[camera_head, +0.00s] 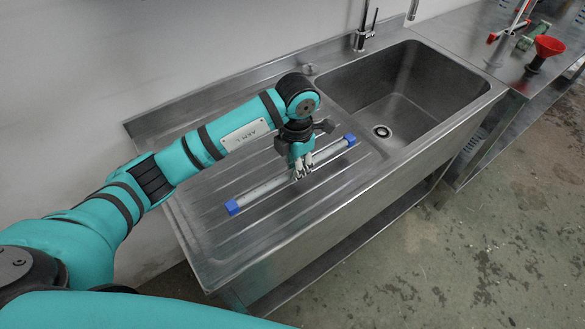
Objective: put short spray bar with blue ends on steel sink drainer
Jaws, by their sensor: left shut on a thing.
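The short spray bar (264,190) is a thin grey bar with a blue cap at each end. It lies across the ribbed steel sink drainer (215,246), slanting from lower left to upper right. I cannot tell whether it touches the ribs or sits slightly above them. My left gripper (300,173) points down and is shut on the spray bar near its middle. The gripper hides a short part of the bar. My right gripper is not in view.
The sink basin (435,85) with a drain hole is right of the drainer. A tap (363,35) stands behind it. A red funnel (548,46) stands on the steel counter at the far right. Bare drainer shows around the bar.

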